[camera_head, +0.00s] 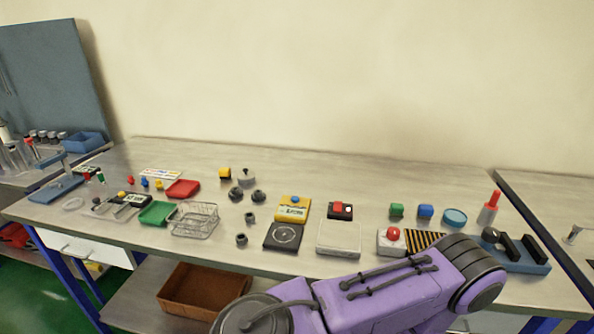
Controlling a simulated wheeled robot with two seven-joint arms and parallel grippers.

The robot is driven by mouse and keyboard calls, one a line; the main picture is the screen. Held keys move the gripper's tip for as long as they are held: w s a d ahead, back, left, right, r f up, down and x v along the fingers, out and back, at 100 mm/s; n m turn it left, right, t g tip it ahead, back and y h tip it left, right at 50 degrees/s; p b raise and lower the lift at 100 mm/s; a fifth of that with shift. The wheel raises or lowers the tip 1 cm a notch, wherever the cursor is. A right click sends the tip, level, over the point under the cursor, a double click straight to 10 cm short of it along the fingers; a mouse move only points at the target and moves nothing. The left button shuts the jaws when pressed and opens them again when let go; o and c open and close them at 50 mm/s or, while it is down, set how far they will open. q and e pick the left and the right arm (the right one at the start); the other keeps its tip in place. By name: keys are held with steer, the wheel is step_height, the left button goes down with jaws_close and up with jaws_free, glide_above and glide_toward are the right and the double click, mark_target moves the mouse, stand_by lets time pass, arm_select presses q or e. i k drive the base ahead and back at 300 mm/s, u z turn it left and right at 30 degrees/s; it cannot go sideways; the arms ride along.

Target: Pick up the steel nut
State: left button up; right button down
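Several small dark grey metal parts lie in a loose cluster left of the table's middle. They include a part at the front (241,240), one just behind it (250,217), and two rounder ones further back (236,194) and (259,197). They are too small for me to tell which one is the steel nut. Neither of my grippers shows in the head view. One of my purple arms crosses the lower right, with its gripper out of sight.
A wire basket (195,219) and green tray (157,213) stand left of the cluster. A black scale (284,236), yellow device (293,208) and white plate (339,238) stand right. The table (330,174) is clear along the back. A brown bin (203,291) sits below.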

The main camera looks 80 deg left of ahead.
mark_target(239, 243)
steer(key=z, duration=0.1)
steer(key=k, duration=1.15)
steer(key=u, duration=1.15)
